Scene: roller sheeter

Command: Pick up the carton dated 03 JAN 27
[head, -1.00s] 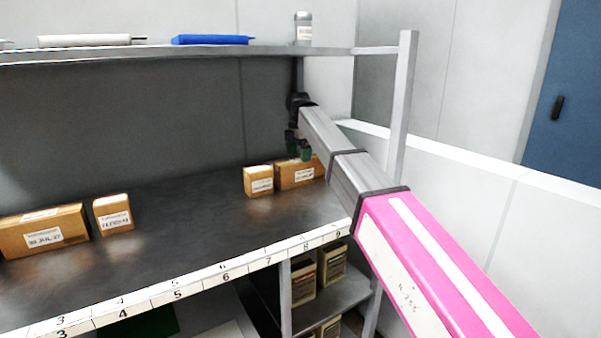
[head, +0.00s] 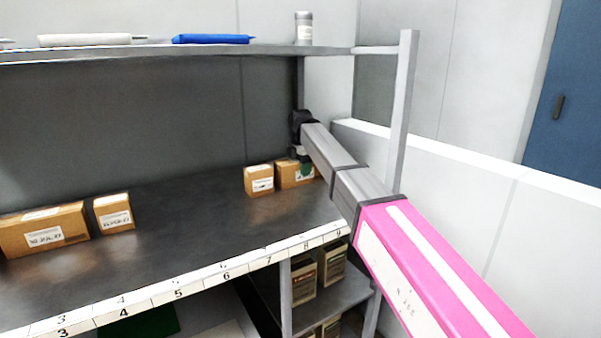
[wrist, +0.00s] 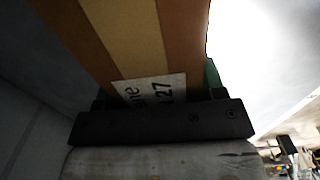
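My gripper (head: 302,168) points down at the larger carton (head: 292,178) of the right-hand pair on the shelf. In the wrist view this brown carton (wrist: 150,45), with a paler tape strip, lies between the green-padded fingers of my gripper (wrist: 157,88). The fingers stand apart, one on each side; whether they press on it is not clear. Its white label shows only part of its print, ending in "27"; the rest is hidden. A smaller carton (head: 259,180) stands just left of it. A large carton (head: 62,229) and a small one (head: 113,212) stand at the left.
The dark shelf (head: 190,210) is clear between the carton pairs. A numbered strip (head: 205,279) runs along its front edge. An upper shelf (head: 200,52) holds a bottle (head: 304,28) and a blue item (head: 210,39).

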